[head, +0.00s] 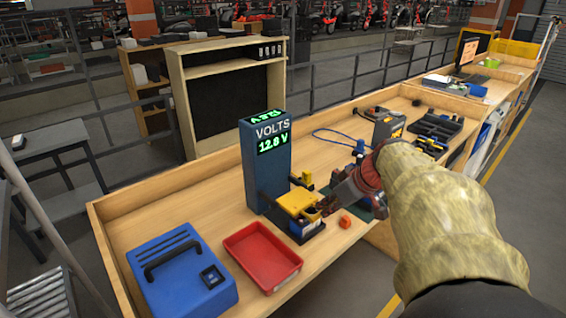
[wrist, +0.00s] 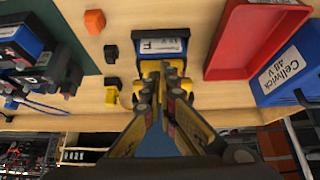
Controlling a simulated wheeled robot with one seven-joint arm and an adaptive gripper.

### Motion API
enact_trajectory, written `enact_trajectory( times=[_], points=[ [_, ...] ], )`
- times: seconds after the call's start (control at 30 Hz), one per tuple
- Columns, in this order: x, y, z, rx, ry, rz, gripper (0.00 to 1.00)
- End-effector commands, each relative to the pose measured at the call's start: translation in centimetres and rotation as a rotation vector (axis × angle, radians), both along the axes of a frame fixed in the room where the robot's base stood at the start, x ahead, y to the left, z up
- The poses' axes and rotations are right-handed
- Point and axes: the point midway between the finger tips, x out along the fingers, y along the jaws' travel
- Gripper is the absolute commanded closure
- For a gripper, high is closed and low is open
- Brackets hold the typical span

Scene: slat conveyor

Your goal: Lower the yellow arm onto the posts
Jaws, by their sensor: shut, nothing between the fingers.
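The yellow arm (head: 297,202) shows in the head view as a flat yellow piece in front of the blue volt-meter column (head: 264,170). It lies over a small dark blue battery-like block (head: 306,228), which shows a white label in the wrist view (wrist: 160,47). My gripper (head: 326,206) comes in from the right, close beside the yellow arm. In the wrist view my gripper (wrist: 163,70) is shut and empty, its fingertips at the near edge of the block. The fingers hide much of the yellow arm there. I cannot make out the posts or whether the arm touches them.
A red tray (head: 262,256) and a blue case (head: 180,273) stand left on the wooden bench. An orange cube (head: 345,221) lies near my gripper. Tools and a dark bin (head: 436,128) stand farther right.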

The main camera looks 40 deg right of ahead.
Motion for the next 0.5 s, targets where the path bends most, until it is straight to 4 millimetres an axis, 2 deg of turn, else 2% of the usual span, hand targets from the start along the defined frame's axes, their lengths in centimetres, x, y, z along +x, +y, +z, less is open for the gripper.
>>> enact_trajectory(
  times=[0.03,0.2,0.5],
  points=[
    [0.0,0.0,-0.8,0.0,0.0,0.0,1.0],
    [-0.1,0.0,-1.7,0.0,0.0,0.0,1.0],
    [-0.1,0.0,-2.4,0.0,0.0,0.0,1.0]
  ],
)
